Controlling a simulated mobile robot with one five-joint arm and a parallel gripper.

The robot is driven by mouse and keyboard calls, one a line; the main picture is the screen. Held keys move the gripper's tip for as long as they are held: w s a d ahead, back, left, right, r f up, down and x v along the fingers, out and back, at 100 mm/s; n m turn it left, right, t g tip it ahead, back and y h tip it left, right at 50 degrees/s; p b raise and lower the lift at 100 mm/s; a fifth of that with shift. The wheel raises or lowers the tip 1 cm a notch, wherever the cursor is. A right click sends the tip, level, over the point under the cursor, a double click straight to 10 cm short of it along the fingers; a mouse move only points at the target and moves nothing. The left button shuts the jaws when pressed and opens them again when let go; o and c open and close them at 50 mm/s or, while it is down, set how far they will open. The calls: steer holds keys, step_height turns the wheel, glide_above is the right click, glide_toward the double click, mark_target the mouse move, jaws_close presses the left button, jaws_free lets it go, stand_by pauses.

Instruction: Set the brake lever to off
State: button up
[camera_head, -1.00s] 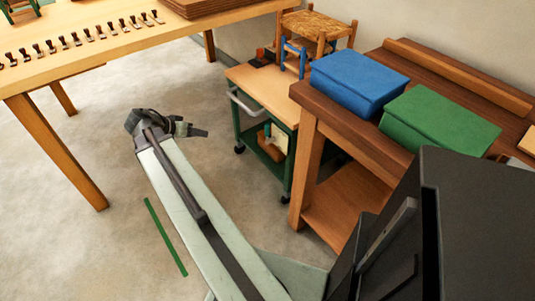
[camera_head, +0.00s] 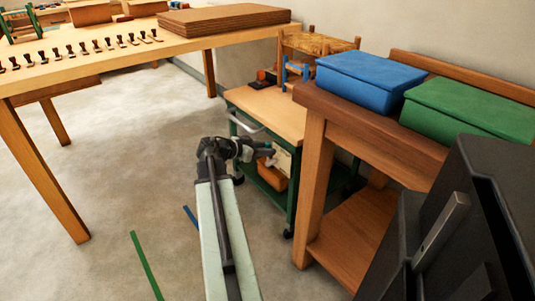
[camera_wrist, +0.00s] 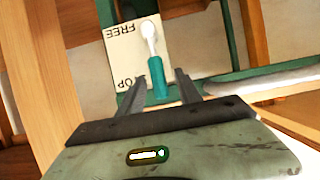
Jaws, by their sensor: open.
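The brake lever (camera_wrist: 157,78) shows in the wrist view, with a teal part near me and a rounded white end farther off. It lies over a cream label plate (camera_wrist: 122,50), printed "FREE" at the top and "TOP", partly cut off, near the teal part. The lettering appears upside down. The plate also shows in the head view (camera_head: 283,160) on the green-framed cart. My gripper (camera_wrist: 160,79) is open, its fingers on either side of the teal end; contact cannot be told. In the head view my gripper (camera_head: 268,153) is beside the cart's front and hides the lever.
The cart (camera_head: 268,108) has a wooden top and a pale handle rail (camera_wrist: 270,80) close right of my fingers. An orange block (camera_head: 274,178) sits below the plate. A wooden bench (camera_head: 312,180) with blue and green boxes stands right.

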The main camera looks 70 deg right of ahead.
steer(key=shift+x, duration=0.85)
steer(key=shift+c, duration=0.3)
jaws_close()
steer(key=shift+w, duration=0.1)
steer(key=shift+w, duration=0.1)
